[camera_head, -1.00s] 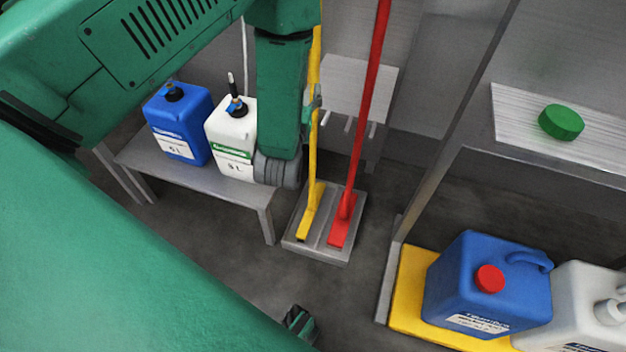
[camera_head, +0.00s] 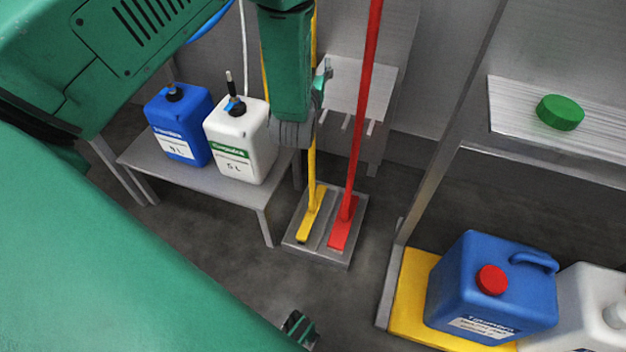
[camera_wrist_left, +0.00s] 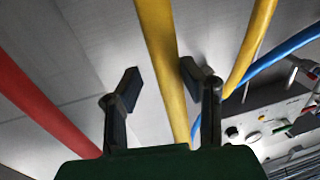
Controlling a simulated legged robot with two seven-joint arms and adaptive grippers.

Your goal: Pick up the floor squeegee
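Two long-handled floor tools stand in a grey floor tray (camera_head: 318,256). The yellow one (camera_head: 312,216) has a flat head with a dark end, which looks like the floor squeegee; the red one (camera_head: 345,222) stands to its right. My left gripper (camera_head: 321,88) is at the yellow handle, high above its head. In the left wrist view the gripper (camera_wrist_left: 160,76) is open, and the yellow handle (camera_wrist_left: 161,45) runs between the finger directions; whether it lies inside the fingers or just beyond is unclear. The red handle (camera_wrist_left: 35,100) is left, outside the fingers.
A low bench (camera_head: 228,194) with a blue canister (camera_head: 178,125) and a white canister (camera_head: 240,140) stands left. A blue hose (camera_wrist_left: 285,48) and a yellow hose-like strand (camera_wrist_left: 252,45) run close to the right finger. A metal post (camera_head: 455,130) and shelf are right.

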